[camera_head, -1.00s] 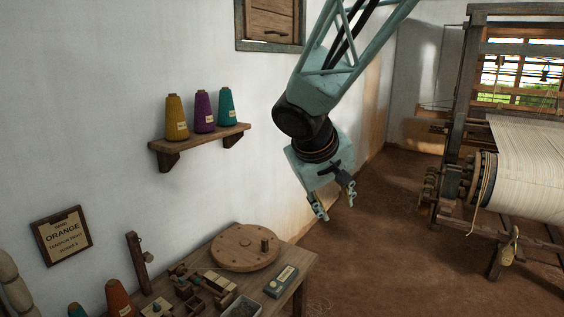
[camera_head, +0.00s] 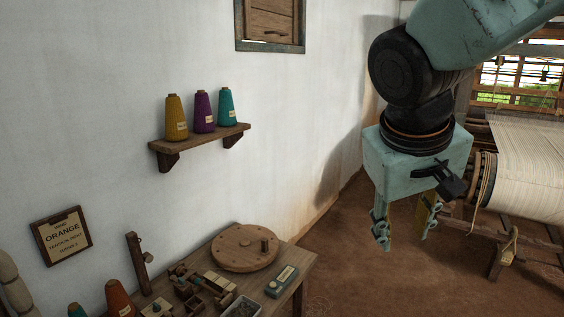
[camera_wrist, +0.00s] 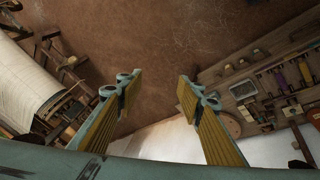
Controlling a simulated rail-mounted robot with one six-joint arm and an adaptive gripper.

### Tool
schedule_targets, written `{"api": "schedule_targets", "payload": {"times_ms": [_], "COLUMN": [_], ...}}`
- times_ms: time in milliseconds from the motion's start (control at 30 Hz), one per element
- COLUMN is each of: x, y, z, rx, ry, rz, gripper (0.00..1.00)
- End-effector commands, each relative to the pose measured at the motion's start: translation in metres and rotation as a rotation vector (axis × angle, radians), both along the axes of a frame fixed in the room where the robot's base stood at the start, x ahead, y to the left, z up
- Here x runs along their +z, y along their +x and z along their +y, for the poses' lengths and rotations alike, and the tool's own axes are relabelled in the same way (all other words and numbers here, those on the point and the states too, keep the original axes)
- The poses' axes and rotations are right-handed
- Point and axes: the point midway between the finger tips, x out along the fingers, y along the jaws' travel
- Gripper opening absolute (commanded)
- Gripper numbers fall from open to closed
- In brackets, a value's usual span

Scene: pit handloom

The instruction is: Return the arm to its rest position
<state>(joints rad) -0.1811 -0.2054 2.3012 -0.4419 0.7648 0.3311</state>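My gripper (camera_head: 408,232) hangs pointing down in the right half of the head view, in front of the loom and well clear of the table. Its two fingers are spread apart with nothing between them. My arm comes in from the upper right of the head view and hides part of the loom.
The loom (camera_head: 525,165) with its pale cloth roll stands at the right. A wooden table (camera_head: 298,275) with a round board (camera_head: 238,250) stands at the lower left. A wall shelf (camera_head: 200,142) holds three yarn cones. The floor (camera_head: 385,285) between table and loom is clear.

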Motion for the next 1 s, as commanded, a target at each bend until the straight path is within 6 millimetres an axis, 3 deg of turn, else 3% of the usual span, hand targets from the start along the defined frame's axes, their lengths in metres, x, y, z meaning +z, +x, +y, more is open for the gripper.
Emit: {"api": "schedule_targets", "payload": {"times_ms": [433,1000], "x": [0.004,-0.004], "y": [-0.090,-0.190], "z": [-0.008,0.008], "rx": [-0.050,-0.078], "ry": [0.100,0.241], "rz": [0.016,0.017], "gripper": [0.34,0.34]}}
